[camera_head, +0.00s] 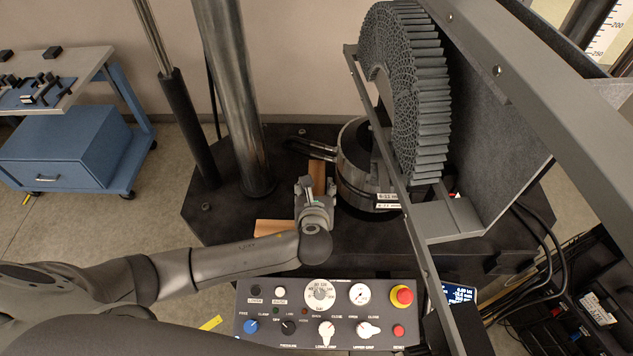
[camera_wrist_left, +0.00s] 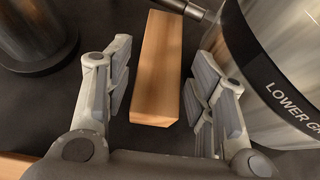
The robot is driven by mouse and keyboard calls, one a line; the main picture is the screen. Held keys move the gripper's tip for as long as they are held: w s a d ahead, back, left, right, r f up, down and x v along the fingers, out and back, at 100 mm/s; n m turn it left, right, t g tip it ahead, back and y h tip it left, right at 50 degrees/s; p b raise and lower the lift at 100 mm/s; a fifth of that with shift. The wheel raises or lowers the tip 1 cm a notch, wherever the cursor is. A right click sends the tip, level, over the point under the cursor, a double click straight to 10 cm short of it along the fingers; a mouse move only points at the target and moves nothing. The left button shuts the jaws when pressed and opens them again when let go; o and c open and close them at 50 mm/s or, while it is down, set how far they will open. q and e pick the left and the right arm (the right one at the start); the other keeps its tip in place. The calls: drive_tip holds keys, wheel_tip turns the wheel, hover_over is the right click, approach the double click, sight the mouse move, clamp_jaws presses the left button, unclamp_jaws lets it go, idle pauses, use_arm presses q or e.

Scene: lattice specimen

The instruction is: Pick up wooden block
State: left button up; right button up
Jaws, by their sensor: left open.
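A wooden block (camera_wrist_left: 158,70) lies on the dark machine base, between the two open fingers of my left gripper (camera_wrist_left: 160,95) in the left wrist view. A gap shows on each side of the block, so the fingers do not touch it. In the head view its far part shows (camera_head: 317,174) beyond my left gripper (camera_head: 305,186), which hides the rest. A second wooden piece (camera_head: 274,228) lies on the base at the lower left of the gripper, partly hidden by my arm. My right gripper is not seen.
The round metal lower grip (camera_head: 355,165) stands close to the right of the block. A steel column (camera_head: 235,100) stands to the left. A control panel (camera_head: 325,312) is in front.

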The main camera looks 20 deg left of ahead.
sight(317, 179)
use_arm(q)
drive_tip(key=shift+x, duration=1)
drive_tip(key=shift+w+a+f+p, duration=0.1)
drive_tip(key=shift+w+f+p, duration=0.15)
drive_tip(key=shift+w, duration=0.35)
drive_tip(key=shift+r, duration=0.1)
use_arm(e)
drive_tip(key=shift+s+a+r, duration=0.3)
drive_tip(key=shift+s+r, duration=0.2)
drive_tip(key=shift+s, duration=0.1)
use_arm(q)
drive_tip(key=c, duration=0.8)
drive_tip(key=shift+c, duration=0.2)
drive_tip(key=shift+r, duration=0.2)
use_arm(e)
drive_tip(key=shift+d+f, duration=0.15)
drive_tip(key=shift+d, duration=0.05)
